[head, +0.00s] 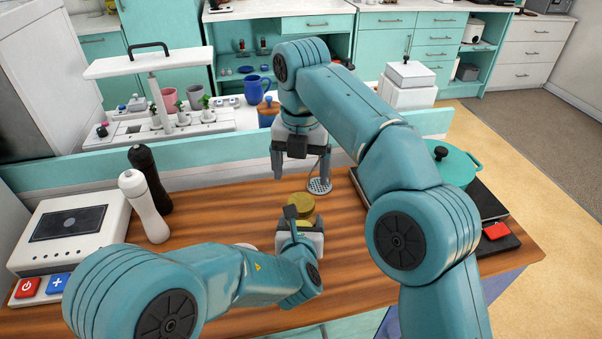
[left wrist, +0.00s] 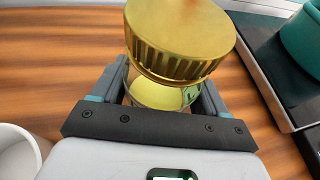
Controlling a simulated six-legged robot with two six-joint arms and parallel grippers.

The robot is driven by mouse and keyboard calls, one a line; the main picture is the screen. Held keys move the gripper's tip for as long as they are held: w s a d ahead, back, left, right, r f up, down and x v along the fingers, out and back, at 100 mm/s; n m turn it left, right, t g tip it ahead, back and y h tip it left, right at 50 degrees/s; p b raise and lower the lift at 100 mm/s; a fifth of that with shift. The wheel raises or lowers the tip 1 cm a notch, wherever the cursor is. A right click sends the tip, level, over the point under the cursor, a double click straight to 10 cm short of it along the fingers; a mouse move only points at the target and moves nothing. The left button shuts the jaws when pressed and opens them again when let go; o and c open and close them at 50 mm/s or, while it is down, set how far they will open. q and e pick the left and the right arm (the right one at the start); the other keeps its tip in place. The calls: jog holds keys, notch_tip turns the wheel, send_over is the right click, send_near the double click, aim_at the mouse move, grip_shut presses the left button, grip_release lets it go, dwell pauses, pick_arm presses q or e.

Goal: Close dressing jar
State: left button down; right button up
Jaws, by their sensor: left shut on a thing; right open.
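The dressing jar (left wrist: 160,96) is clear glass with pale yellow contents; it stands on the wooden counter. My left gripper (left wrist: 165,85) is shut around its body. The ribbed gold lid (left wrist: 180,40) is over the jar's mouth and looks tilted; I cannot tell if it is seated. In the head view the gold lid (head: 301,203) shows just beyond my left gripper (head: 303,226), which hides most of the jar. My right gripper (head: 300,172) is open and empty, pointing down, above and behind the jar.
A metal utensil with a perforated head (head: 319,186) is near the right gripper's right finger. Black (head: 150,178) and white (head: 145,205) grinders and a white appliance (head: 70,230) stand left. A teal pot (head: 455,167) is on a dark hob at right.

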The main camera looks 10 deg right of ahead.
aim_at(301, 202)
notch_tip(301, 202, down, 8)
jog(key=shift+r, duration=0.1)
dwell(0.4)
